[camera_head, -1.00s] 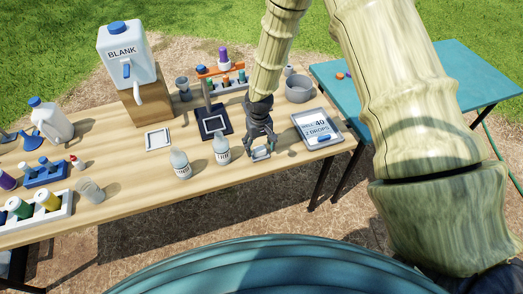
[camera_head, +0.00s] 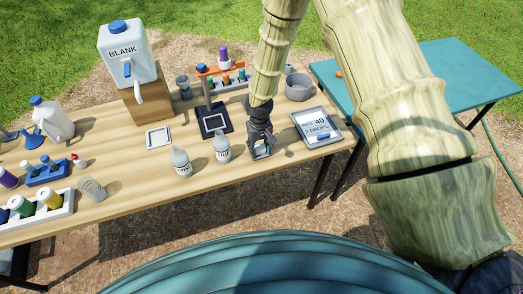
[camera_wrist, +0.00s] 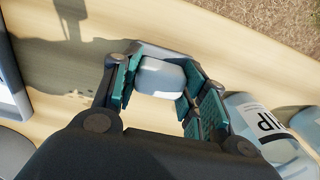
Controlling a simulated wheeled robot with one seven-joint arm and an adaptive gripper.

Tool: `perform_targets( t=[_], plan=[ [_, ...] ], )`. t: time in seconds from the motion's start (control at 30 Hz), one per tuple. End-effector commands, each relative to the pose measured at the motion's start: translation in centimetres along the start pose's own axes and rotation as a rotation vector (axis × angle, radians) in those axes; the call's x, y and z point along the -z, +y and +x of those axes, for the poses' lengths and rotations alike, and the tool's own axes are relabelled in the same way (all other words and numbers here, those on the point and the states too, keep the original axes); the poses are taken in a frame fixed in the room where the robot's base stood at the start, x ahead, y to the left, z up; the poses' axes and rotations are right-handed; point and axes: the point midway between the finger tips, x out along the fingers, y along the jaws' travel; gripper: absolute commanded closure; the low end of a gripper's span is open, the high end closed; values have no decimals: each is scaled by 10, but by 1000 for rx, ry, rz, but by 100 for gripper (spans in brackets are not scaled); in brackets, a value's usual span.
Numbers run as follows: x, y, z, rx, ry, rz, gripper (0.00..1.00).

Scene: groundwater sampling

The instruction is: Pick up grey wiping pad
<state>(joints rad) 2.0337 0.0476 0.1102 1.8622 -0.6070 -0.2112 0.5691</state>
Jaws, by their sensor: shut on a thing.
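The grey wiping pad (camera_wrist: 160,77) is a small pale grey block with rounded corners. In the wrist view it sits between the teal-lined fingers of my gripper (camera_wrist: 157,92), which is shut on it. In the head view my gripper (camera_head: 260,150) points down at the wooden table near its front edge, right of two bottles. The pad is mostly hidden by the fingers there. I cannot tell whether it touches the table.
A labelled bottle (camera_head: 222,148) stands close left of my gripper, with another bottle (camera_head: 181,163) beyond it. A tablet-like board (camera_head: 318,127) lies to the right. A grey bowl (camera_head: 299,87) and a stand (camera_head: 212,122) are behind. Bare table (camera_head: 130,193) lies front left.

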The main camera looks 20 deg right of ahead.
Motion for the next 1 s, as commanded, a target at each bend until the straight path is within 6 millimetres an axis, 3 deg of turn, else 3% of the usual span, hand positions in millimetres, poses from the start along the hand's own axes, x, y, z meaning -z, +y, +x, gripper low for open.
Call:
perform_targets(
  t=[0.37,0.63,1.0],
  plan=[
    [0,0,-8,0,1,-1,77],
    [1,0,-33,1,1,1,77],
    [-79,-20,-40,-2,0,-3,77]
  ],
)
